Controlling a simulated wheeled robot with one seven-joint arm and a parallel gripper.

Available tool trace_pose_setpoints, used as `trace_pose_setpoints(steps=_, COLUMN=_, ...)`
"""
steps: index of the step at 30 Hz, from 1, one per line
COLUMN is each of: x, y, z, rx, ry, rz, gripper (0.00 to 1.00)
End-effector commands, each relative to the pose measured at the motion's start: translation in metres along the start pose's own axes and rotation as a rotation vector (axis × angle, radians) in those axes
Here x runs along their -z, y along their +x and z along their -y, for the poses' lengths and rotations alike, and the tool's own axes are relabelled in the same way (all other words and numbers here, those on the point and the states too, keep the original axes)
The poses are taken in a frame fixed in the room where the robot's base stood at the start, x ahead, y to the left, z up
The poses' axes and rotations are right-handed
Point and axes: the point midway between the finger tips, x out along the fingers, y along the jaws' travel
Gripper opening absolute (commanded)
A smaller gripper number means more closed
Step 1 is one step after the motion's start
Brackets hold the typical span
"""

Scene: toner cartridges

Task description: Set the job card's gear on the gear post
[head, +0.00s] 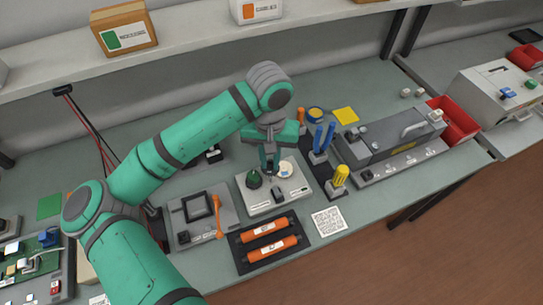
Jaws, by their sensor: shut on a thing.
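My gripper (269,168) points down over a light grey fixture plate (262,207). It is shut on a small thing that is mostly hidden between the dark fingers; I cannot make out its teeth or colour. A dark green round part (254,180) stands on the plate just left of the fingers. A pale cream disc (286,170) lies on the plate just right of them. A small dark block (279,193) is on the plate in front. A white printed card (328,221) lies on the bench; its print is too small to read. I cannot pick out the gear post.
A dark tray (240,262) with two orange cartridges (268,247) is in front. A grey unit with an orange lever (217,215) stands left. Blue-handled (326,138) and yellow-handled (341,176) tools stand right, before a long grey machine (392,150). A red bin (455,120) is farther right.

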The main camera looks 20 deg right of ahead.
Motion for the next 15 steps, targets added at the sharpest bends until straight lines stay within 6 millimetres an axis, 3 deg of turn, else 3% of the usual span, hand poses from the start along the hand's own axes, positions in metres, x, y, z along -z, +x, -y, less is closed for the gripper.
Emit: trace_pose_setpoints(steps=15, x=0.0, y=0.027, z=-0.002, rx=-0.001, ry=0.003, rz=0.001, gripper=0.0)
